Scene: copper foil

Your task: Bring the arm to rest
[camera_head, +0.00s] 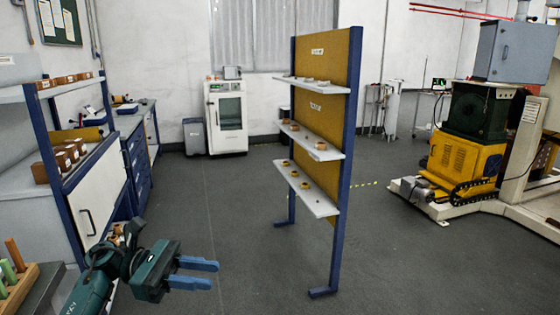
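My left arm (92,285) comes in at the lower left, dark green. My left gripper (214,275) points to the right with two blue fingers. A gap shows between the fingers, and nothing is between them. The gripper is in front of the open floor, left of the shelf rack (347,90). It looks apart from everything around it. My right gripper is not in view.
The blue-framed rack has three grey shelves (305,190) with small items. At the left stand a blue-framed bench (95,200) with brown blocks (62,162) and a wooden holder (18,290). A yellow machine (465,160) stands right. The grey floor (240,220) between is clear.

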